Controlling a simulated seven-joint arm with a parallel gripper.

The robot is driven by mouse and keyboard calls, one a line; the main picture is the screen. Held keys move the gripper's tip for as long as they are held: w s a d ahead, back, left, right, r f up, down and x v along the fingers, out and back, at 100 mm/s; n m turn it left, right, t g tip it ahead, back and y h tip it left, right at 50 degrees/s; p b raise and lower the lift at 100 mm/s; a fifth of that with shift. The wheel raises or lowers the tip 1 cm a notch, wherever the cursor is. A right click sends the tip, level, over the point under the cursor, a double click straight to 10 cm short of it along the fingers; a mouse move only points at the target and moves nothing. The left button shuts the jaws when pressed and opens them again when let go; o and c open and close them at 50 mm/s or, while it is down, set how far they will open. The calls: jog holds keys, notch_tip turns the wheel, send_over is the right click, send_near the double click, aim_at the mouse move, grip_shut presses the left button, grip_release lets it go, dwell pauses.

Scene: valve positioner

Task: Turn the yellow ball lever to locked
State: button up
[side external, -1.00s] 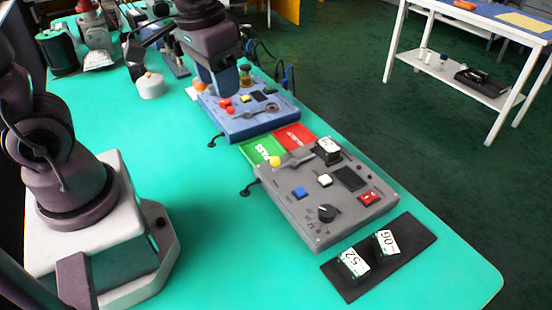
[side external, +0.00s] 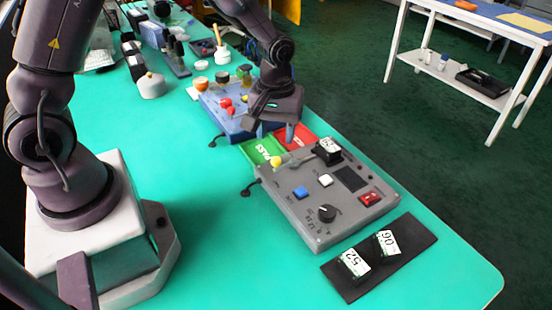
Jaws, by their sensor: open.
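The yellow ball (side external: 276,161) is at the back-left corner of the grey control box (side external: 318,232). Its lever seems to run rightward from the ball along the box's back edge. The markings around it are too small to read, so I cannot tell which position it is in. My gripper (side external: 268,129) points down with its fingers apart and nothing between them. In the picture it is above and behind the yellow ball, by the near end of the blue box (side external: 229,119) and the coloured cards. It does not touch the lever, and it hides part of the blue box.
A green card (side external: 262,150) and a red card (side external: 303,138) lie between the boxes. The grey box carries a black knob (side external: 327,213), blue and white buttons, a red switch and a numbered block. A black mat (side external: 352,285) holds two numbered blocks.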

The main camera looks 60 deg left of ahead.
aim_at(276, 159)
notch_tip(276, 159, down, 8)
jog(key=shift+f, duration=0.1)
jog(key=shift+c, duration=0.2)
grip_shut()
